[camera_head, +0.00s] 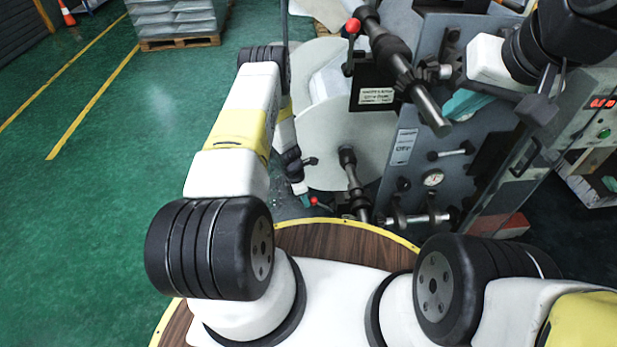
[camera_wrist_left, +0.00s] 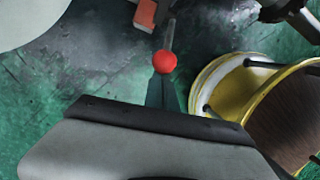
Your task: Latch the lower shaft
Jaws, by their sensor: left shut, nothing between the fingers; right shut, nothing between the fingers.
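The lower shaft (camera_head: 354,182) is a dark bar with a black collar, in front of the large pale lower disc. Its latch lever ends in a red ball (camera_head: 313,200), low beside the shaft. In the left wrist view the red ball (camera_wrist_left: 165,62) sits on a thin rod at the upper middle. My left gripper (camera_head: 303,190) is shut and empty, close beside the ball; I cannot tell whether they touch. My right gripper (camera_head: 521,170) is shut and empty in front of the machine's right side, away from the lower shaft.
The upper shaft (camera_head: 418,95) juts toward me, with its own red-ball lever (camera_head: 352,26) and a sign plate (camera_head: 377,92) below. Handles and a gauge (camera_head: 433,178) sit on the grey machine panel. A loaded pallet (camera_head: 178,42) stands far back.

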